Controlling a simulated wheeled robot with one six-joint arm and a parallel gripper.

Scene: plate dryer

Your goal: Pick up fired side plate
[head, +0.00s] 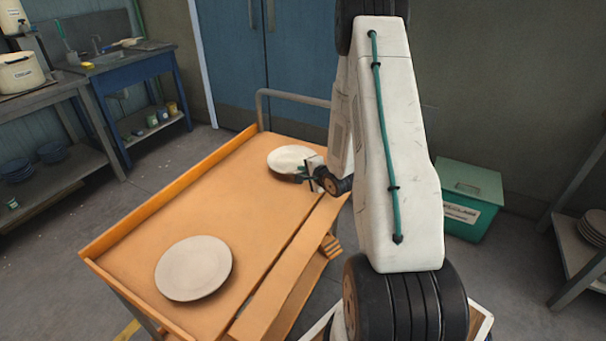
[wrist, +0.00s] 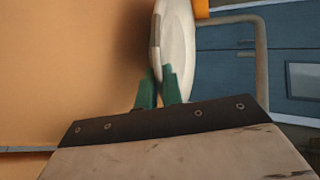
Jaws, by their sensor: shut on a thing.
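A pale, off-white plate (head: 289,157), which looks like the fired side plate, is at the far end of the orange cart top. In the head view, my gripper (head: 307,173) reaches its near right edge from the right. In the wrist view, the plate (wrist: 177,38) shows as a narrow pale disc with its rim between the two green fingers. My gripper (wrist: 160,88) is shut on that rim. A shadow lies beside the plate; I cannot tell whether it still touches the cart. A larger, greyer plate (head: 193,268) lies flat at the cart's near end, apart from my gripper.
The orange cart (head: 225,205) has raised edges and a grey metal handle (head: 292,95) at its far end. Its middle is clear. A green bin (head: 470,185) stands on the floor at right. A shelf with stacked plates (head: 594,226) is at far right. Benches line the left.

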